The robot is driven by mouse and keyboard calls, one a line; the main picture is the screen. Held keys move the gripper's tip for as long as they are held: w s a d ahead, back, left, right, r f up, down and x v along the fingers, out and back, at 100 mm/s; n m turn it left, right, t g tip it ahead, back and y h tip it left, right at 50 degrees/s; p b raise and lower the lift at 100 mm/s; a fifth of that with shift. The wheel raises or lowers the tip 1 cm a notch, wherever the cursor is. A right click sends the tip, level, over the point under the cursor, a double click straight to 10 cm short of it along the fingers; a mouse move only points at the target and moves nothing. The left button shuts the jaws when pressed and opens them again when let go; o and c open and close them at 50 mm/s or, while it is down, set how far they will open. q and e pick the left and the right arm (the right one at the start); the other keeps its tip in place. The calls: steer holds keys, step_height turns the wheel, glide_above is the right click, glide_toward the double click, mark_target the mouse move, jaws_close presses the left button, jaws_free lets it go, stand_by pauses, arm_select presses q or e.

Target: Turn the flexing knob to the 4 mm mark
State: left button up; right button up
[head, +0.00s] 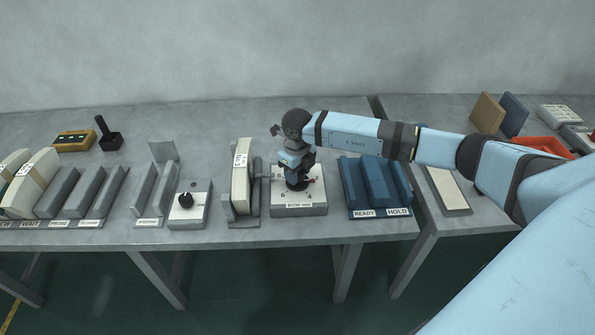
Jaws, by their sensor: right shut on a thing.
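My right gripper (295,188) points down onto the top of a grey dial box (312,208) in the middle of the table. It is shut on the knob there, which it mostly hides. A small red pointer shows beside the fingers, on the right. Marks on the box top are partly covered, and the front label is too small to read surely, so I cannot tell which mark the pointer meets. A second box with a black knob (186,199) on a white face stands further left, untouched. My left gripper is out of view.
A holder with a cream block (241,190) stands close to the left of the dial box. The blue READY/HOLD rack (352,185) is close on its right. Grey racks, a yellow device (74,140) and a black-handled tool (109,138) are further left. The back of the table is mostly clear.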

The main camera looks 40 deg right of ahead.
steer(key=m+p, duration=0.1)
steer(key=m, duration=0.5)
steer(key=shift+r, duration=0.1)
steer(key=m, duration=0.3)
steer(key=shift+p, duration=0.3)
steer(key=shift+m+p, duration=0.35)
steer(key=shift+m, duration=1.25)
steer(key=o, duration=0.9)
steer(key=shift+o, duration=0.2)
steer(key=shift+r, duration=0.4)
step_height(320, 180, up, 13)
steer(key=shift+b, duration=0.4)
